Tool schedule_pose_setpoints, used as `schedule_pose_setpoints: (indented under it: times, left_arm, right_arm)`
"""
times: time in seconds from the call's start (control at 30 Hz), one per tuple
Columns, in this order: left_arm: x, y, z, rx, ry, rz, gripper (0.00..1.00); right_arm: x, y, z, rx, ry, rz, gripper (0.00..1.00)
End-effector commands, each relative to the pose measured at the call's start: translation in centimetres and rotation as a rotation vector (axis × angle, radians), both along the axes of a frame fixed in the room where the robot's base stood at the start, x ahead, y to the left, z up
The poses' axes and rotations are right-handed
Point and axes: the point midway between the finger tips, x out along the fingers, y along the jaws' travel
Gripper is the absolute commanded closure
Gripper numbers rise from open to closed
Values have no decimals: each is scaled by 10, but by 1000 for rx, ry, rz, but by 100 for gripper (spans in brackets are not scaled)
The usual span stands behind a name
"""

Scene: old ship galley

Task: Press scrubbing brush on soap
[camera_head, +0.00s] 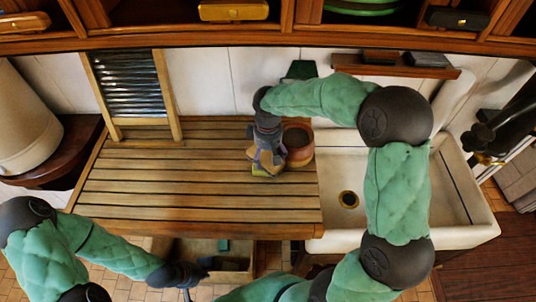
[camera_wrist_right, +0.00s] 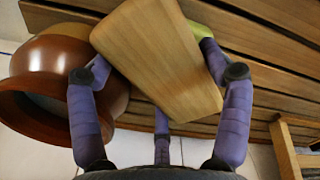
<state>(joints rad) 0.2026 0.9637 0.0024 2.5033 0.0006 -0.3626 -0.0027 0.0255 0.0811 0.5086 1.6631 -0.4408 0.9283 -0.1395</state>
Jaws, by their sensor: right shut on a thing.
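My right gripper (camera_head: 266,158) points down over the slatted wooden counter and is shut on the scrubbing brush, a plain wooden block. In the right wrist view the brush (camera_wrist_right: 160,60) lies between the purple fingers (camera_wrist_right: 154,64); its bristles are hidden. The soap, a yellow-green piece (camera_head: 261,173), shows at the brush's near edge, and also beyond the block in the wrist view (camera_wrist_right: 199,31). The brush is over or right beside the soap; I cannot tell whether they touch. My left gripper (camera_head: 190,274) is low in front of the counter, its fingers unclear.
A brown pot (camera_head: 298,146) stands close right of my right gripper. A white sink (camera_head: 337,220) adjoins the counter (camera_head: 200,200) on the right. A washboard (camera_head: 132,84) leans at the back left, and a wooden shelf (camera_head: 395,67) hangs behind. The counter's left and middle are clear.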

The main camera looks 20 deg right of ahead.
Motion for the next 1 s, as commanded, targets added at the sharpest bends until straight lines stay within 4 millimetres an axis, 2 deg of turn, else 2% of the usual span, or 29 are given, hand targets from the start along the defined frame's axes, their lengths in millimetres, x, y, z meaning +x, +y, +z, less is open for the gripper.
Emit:
schedule_pose_setpoints:
  times: [1.0]
  left_arm:
    - [0, 0, -6, 0, 0, 0, 100]
  right_arm:
    - [0, 0, -9, 0, 0, 0, 63]
